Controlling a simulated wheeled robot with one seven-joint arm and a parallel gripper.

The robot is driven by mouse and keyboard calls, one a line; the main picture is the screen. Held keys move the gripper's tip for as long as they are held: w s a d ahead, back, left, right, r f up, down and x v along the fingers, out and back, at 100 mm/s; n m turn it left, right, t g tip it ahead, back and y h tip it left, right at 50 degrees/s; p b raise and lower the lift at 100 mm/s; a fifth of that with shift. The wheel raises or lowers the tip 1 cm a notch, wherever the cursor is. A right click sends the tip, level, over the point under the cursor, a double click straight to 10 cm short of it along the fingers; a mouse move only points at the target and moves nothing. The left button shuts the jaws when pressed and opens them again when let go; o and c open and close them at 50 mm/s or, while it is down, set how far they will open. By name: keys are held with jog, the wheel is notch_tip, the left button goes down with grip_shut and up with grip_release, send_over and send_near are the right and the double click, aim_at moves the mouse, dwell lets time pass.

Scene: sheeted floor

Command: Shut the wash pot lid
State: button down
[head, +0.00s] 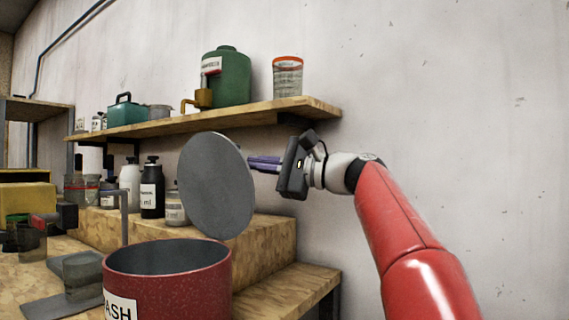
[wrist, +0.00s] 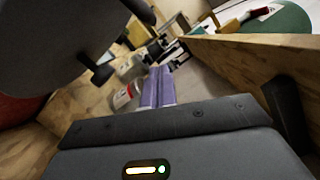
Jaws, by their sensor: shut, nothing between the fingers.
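The red wash pot (head: 168,280) stands at the lower middle of the head view, with a label partly reading "ASH". Its grey round lid (head: 215,187) stands raised and tilted above the pot's back rim, so the pot is open. My gripper (head: 254,163) is shut and empty, with purple fingers just right of the lid, partly behind its edge. In the wrist view the shut fingers (wrist: 158,78) point away from me, and the lid's dark underside or back (wrist: 60,40) fills the upper left. I cannot tell whether the fingers touch the lid.
A wooden shelf (head: 270,110) above holds a green canister (head: 228,78), a jar (head: 287,77) and a teal box (head: 127,112). Bottles (head: 152,190) stand behind the pot on a wooden step (head: 275,232). The wall at right is bare.

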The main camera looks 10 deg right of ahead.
aim_at(203, 156)
jog(key=shift+s+a+r, duration=0.45)
jog(key=shift+s+a, duration=0.2)
jog(key=shift+a, duration=0.05)
jog(key=shift+s+a+r, duration=0.4)
jog(key=shift+s+a, duration=0.2)
jog(key=shift+a, duration=0.1)
jog(key=shift+s+a+r+n+g, duration=0.25)
jog(key=shift+s+a+n+g, duration=0.05)
jog(key=shift+s+a+n, duration=0.4)
jog(key=s+a+n+b, duration=0.1)
jog(key=s+a+n, duration=0.3)
jog(key=s+a+f+n+h+b, duration=0.1)
jog(key=s+a+n, duration=0.1)
jog(key=shift+s+g+b, duration=0.1)
jog(key=shift+g+b, duration=0.2)
jog(key=s+a+f+n+h+b, duration=0.2)
jog(key=s+a+f+n+b, duration=0.4)
jog(key=f+n+b, duration=0.1)
jog(key=shift+s+a+f+n+h, duration=0.25)
jog(key=shift+f+n+h, duration=0.2)
jog(key=shift+f, duration=0.3)
